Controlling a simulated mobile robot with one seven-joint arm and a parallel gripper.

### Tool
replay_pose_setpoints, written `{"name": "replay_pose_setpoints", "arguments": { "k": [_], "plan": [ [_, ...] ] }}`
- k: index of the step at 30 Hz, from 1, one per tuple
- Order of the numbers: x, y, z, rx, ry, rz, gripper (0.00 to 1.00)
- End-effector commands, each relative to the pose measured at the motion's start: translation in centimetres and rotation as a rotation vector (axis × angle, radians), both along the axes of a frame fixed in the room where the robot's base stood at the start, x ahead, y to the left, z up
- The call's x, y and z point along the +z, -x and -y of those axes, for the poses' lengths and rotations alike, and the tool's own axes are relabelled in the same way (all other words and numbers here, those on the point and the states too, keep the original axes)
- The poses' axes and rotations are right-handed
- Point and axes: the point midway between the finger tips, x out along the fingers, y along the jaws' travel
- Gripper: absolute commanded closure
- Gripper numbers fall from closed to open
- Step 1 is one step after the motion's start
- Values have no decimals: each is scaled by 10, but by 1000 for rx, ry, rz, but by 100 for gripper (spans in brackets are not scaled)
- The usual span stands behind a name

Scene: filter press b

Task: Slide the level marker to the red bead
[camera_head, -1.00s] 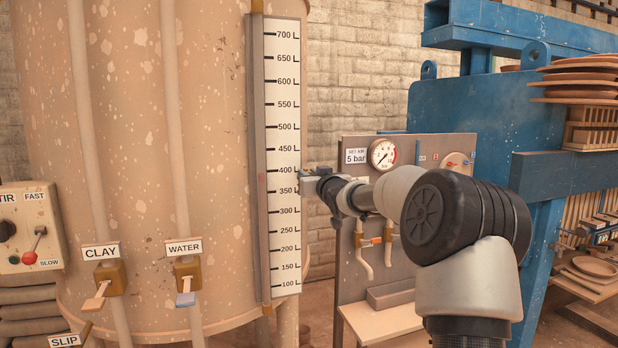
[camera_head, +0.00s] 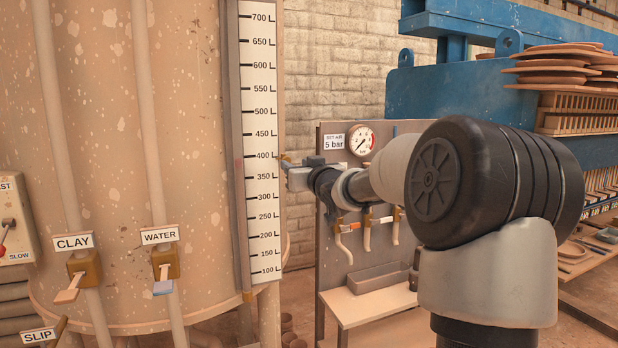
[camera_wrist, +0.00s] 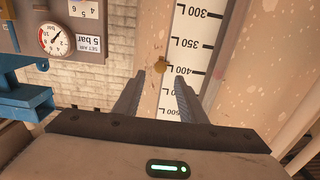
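The level scale (camera_head: 262,120) is a tall white strip with litre marks on the tank's right side; it shows upside down in the wrist view (camera_wrist: 196,45). A small round brass knob (camera_wrist: 160,65), perhaps the level marker, sits beside the scale near 400 L in the wrist view. My gripper (camera_wrist: 160,82) is open, with its two dark fingers either side of a line just short of the knob; nothing is between them. In the head view my gripper (camera_head: 290,168) is at the scale's right edge, around 350 to 400 L. I cannot make out the red bead clearly.
The spotted tank (camera_head: 110,150) fills the left, with clay (camera_head: 84,268) and water (camera_head: 165,262) valves. A panel with a pressure gauge (camera_head: 361,140) stands behind my arm. The blue press (camera_head: 440,85) and stacked plates (camera_head: 560,65) are at the right.

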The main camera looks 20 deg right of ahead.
Motion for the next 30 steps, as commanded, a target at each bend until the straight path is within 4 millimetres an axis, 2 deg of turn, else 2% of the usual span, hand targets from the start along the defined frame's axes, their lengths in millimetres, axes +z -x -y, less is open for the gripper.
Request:
{"name": "replay_pose_setpoints", "arguments": {
  "k": [1, 6, 12, 18, 30],
  "plan": [
    [1, 15, 1, -3, 5, -1, 62],
    [1, 52, 0, -3, 4, -1, 62],
    [0, 80, -1, 0, 3, -1, 62],
    [0, 89, 0, 0, 0, 0, 62],
    [0, 89, -1, 1, 0, 0, 62]
  ]
}}
